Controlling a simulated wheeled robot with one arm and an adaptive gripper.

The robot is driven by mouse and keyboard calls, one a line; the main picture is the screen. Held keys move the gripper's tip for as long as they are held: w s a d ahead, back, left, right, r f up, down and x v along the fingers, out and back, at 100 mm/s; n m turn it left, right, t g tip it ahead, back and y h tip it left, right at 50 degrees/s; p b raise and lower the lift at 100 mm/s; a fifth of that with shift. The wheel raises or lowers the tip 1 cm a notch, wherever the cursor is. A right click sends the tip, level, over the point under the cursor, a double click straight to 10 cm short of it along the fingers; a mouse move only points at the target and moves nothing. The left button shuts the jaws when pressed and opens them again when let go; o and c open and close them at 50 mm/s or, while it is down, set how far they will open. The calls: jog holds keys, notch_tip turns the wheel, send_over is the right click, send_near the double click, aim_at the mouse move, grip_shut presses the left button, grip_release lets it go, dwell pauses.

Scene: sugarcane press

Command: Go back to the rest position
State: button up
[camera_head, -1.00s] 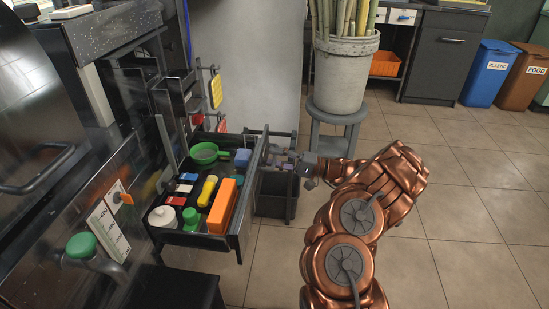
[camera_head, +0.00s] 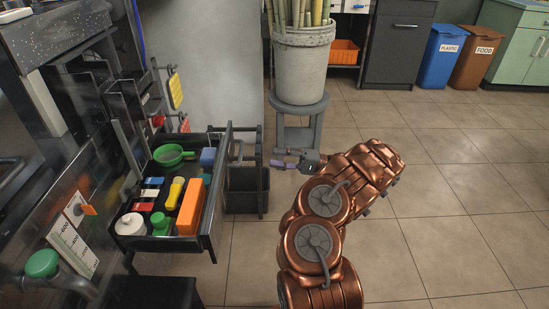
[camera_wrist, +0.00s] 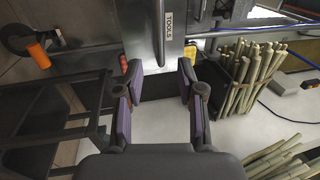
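My gripper (camera_head: 289,160) is at the end of my copper-coloured arm, to the right of the open drawer and in front of the stool. In the wrist view my gripper (camera_wrist: 158,85) has its two purple-padded fingers spread apart, with nothing between them. The gripper is clear of the drawer's contents in the head view.
The open drawer (camera_head: 213,205) holds a green strainer (camera_head: 172,154), an orange block (camera_head: 191,207) and several other items. A dark bin (camera_head: 246,190) stands beside it. A grey stool (camera_head: 300,107) carries a pot of canes (camera_head: 301,60). Floor at right is clear.

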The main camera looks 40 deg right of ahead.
jog(key=shift+r, duration=0.1)
dwell(0.3)
jog(key=w+a+r+n+g+y+p, duration=0.15)
jog(key=a+r+n+g+p, duration=0.5)
jog(key=a+r, duration=1.2)
jog(key=s+a+r+n+g+h+p, duration=0.2)
jog(key=s+a+r+g+h+p, duration=0.6)
jog(key=s+a+r+p, duration=0.9)
jog(key=s+a+r+g+h+p, duration=0.2)
jog(key=s+r+p, duration=0.2)
jog(key=s+r, duration=0.15)
jog(key=s+d+r+t+h+p, duration=0.1)
jog(key=s+d+r+h+p, duration=0.2)
jog(key=s+d+h+p, duration=0.1)
jog(key=s+d+r+m+t+h+p, duration=0.1)
jog(key=s+d+r+t+h+p, duration=0.1)
jog(key=s+d+p, duration=0.4)
jog(key=s+r+h+p, duration=0.1)
jog(key=s+h+p, duration=0.1)
jog(key=s, duration=0.1)
jog(key=shift+d, duration=0.3)
